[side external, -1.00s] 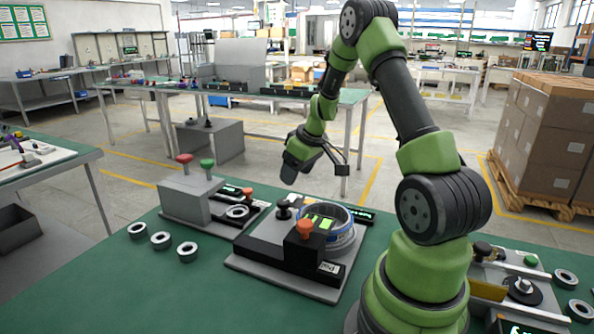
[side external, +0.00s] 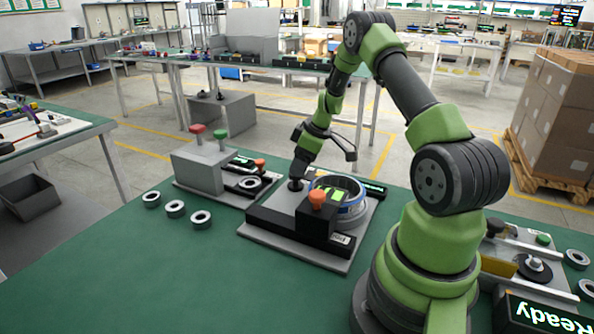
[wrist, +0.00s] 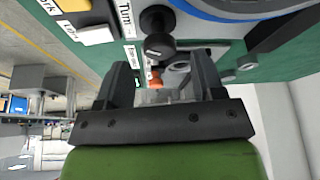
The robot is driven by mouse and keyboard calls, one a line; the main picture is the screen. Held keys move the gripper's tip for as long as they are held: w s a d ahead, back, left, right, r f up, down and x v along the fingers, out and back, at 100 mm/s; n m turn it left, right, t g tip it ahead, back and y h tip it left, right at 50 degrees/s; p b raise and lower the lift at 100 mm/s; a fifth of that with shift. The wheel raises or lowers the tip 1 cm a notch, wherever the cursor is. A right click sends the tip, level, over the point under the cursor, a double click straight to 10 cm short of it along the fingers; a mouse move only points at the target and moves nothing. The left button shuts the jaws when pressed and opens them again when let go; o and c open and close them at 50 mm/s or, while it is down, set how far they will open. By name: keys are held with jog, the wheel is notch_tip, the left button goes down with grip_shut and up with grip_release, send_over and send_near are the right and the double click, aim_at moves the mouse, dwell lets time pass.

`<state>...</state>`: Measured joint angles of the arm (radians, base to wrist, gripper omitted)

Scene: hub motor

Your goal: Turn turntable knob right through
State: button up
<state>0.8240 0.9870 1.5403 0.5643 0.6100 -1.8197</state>
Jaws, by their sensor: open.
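The turntable fixture is a grey base (side external: 285,254) with a black block and a blue-rimmed ring (side external: 352,208). A small black knob (side external: 295,186) stands at the ring's left and also shows in the wrist view (wrist: 157,22), beside a label reading "Turn". My gripper (side external: 300,175) points down at this knob in the side external view. In the wrist view its two dark fingers stand apart (wrist: 160,68), with the knob just beyond and between their tips. Whether they touch it I cannot tell. An orange knob (side external: 317,198) tops the black block.
A grey station (side external: 200,167) with red and green buttons stands left. Several metal rings (side external: 175,209) lie on the green table. Another fixture (side external: 530,268) and a "Ready" display (side external: 545,316) are at the right. The table's front left is clear.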

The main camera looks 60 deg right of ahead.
jog(key=shift+x, duration=1.6)
jog(key=shift+r, duration=0.1)
jog(key=c, duration=0.9)
jog(key=m+h, duration=0.2)
jog(key=m, duration=0.2)
jog(key=shift+a+m, duration=0.1)
jog(key=shift+m, duration=0.3)
jog(key=o, duration=0.9)
jog(key=v, duration=1)
